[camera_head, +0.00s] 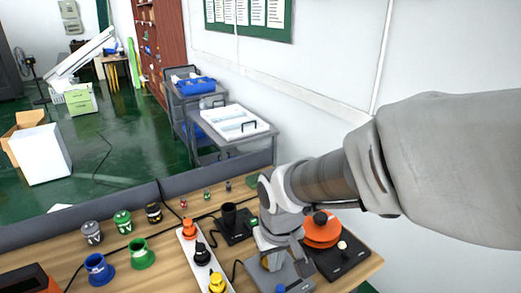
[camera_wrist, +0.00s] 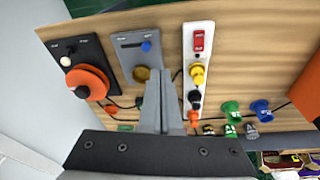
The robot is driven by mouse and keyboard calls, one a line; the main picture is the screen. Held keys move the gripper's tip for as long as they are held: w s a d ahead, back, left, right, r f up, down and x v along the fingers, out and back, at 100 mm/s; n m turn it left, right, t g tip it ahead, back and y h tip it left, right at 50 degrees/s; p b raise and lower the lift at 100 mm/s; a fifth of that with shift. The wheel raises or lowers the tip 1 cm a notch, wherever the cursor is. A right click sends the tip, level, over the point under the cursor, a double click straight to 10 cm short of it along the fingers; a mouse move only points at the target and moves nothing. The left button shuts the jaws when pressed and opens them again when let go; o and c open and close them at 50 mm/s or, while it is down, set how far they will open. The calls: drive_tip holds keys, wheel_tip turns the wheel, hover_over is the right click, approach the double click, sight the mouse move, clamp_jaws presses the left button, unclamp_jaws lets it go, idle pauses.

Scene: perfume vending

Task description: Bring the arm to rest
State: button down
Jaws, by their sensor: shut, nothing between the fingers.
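My gripper (camera_wrist: 161,78) is shut with its two grey fingers together and nothing between them. In the wrist view the fingers point over the wooden table (camera_wrist: 240,70), between a grey device and a white power strip. In the head view my arm reaches in from the right and its end is above the front right of the table. The grey device (camera_wrist: 137,52) has a blue knob and a brown round part. It is partly hidden by my gripper in the head view. I cannot tell the exact gap between fingertips and table.
The white power strip (camera_wrist: 197,36) holds several coloured plugs. A black device with an orange disc (camera_head: 322,230) stands right of my gripper. A blue funnel (camera_head: 99,269), a green funnel (camera_head: 141,254) and several lidded jars stand left. A grey cart (camera_head: 205,135) is beyond the table.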

drive_tip(key=s+d+r+m+t, duration=0.3)
drive_tip(key=s+d+r, duration=0.6)
drive_tip(key=d+r, duration=0.2)
drive_tip(key=shift+s+r+m, duration=0.2)
drive_tip(key=shift+r+m, duration=0.2)
drive_tip(key=shift+r, duration=0.05)
